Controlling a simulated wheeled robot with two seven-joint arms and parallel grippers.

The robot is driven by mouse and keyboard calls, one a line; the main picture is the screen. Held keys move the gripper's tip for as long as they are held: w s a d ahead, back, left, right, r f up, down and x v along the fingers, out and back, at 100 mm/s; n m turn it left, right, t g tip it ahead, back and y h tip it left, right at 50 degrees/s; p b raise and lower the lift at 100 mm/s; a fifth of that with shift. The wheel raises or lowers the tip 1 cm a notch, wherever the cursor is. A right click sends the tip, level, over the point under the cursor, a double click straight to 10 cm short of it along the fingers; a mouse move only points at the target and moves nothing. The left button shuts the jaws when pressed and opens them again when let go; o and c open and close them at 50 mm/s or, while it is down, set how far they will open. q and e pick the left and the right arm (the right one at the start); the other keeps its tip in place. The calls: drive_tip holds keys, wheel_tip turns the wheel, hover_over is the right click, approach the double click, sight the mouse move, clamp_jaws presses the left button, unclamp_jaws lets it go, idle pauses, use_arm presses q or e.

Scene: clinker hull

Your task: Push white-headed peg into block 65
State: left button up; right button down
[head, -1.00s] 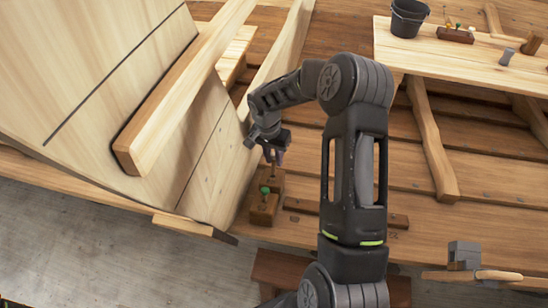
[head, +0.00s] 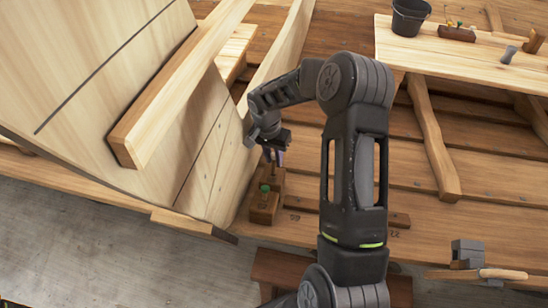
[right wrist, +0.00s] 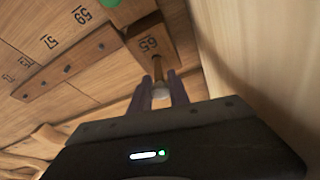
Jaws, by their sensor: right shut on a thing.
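Block 65 (right wrist: 148,38) is a brown wooden block with its number on the face, at the top middle of the right wrist view. In the head view the block (head: 278,180) is partly hidden below my gripper. The white-headed peg (right wrist: 158,70) has a brown shaft whose far end meets block 65; how deep it sits I cannot tell. My right gripper (right wrist: 162,90) is shut on the peg at its white head, between purple fingers. It also shows in the head view (head: 273,156), just above the block. My left gripper is not in view.
A green-headed peg (head: 265,189) stands in a neighbouring block (head: 263,208) in front. The pale hull planking (head: 205,160) rises close on the left. A bench (head: 450,55) with a bucket (head: 409,17) stands at the back right.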

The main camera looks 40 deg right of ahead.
drive_tip(key=shift+s+a+f+b, duration=0.15)
drive_tip(key=shift+f+b, duration=0.35)
drive_tip(key=shift+s+a+f+b, duration=0.1)
drive_tip(key=shift+f+b, duration=0.4)
idle(0.3)
drive_tip(key=shift+r, duration=0.1)
drive_tip(key=c, duration=1.2)
unclamp_jaws()
drive_tip(key=shift+o, duration=0.2)
wheel_tip(320, 180, up, 8)
drive_tip(key=w+d+p, duration=0.1)
drive_tip(key=d+p, duration=0.1)
drive_tip(key=p, duration=0.2)
drive_tip(key=shift+w, duration=0.3)
drive_tip(key=shift+f, duration=0.2)
